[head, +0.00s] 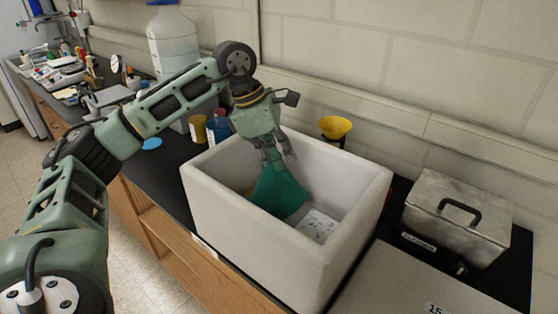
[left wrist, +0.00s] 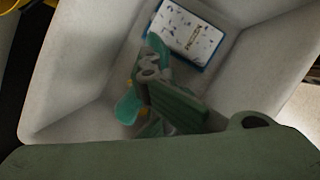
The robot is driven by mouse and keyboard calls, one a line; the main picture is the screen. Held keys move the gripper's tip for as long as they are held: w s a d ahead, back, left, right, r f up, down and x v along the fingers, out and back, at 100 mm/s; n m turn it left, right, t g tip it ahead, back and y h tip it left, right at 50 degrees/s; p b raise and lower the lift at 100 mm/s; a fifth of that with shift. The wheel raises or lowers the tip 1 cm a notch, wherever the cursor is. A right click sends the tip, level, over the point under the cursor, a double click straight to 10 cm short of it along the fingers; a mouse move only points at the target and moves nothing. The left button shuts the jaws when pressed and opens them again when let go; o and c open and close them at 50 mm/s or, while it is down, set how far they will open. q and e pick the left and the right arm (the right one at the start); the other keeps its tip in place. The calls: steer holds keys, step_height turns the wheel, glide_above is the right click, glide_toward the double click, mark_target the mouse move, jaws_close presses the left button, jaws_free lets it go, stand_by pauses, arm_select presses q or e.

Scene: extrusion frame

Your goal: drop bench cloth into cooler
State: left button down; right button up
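The cooler (head: 272,246) is a white, open-topped box on the dark bench; its inner walls also show in the left wrist view (left wrist: 75,85). My left gripper (head: 279,158) reaches down into its opening. The fingers are shut on the green bench cloth (head: 279,193), which hangs from them inside the cooler. In the left wrist view, teal parts of the cloth (left wrist: 128,107) stick out on either side of the fingers (left wrist: 149,75). I cannot tell if its lower edge touches the floor. My right gripper is not in view.
A white speckled pack with a blue edge (head: 318,226) lies on the cooler floor. A metal lidded box (head: 458,218) stands to the right. A yellow funnel (head: 335,127), small bottles (head: 218,124) and a large jug (head: 172,42) stand behind. The wall is close behind the bench.

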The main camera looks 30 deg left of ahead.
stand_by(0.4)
arm_select(q)
steer(key=c, duration=0.6)
jaws_free()
steer(key=shift+c, duration=0.2)
step_height(320, 180, up, 6)
steer(key=g+y+p, duration=0.1)
steer(key=y+p, duration=0.1)
steer(key=p, duration=0.6)
steer(key=shift+s+a, duration=0.35)
steer(key=shift+a, duration=0.1)
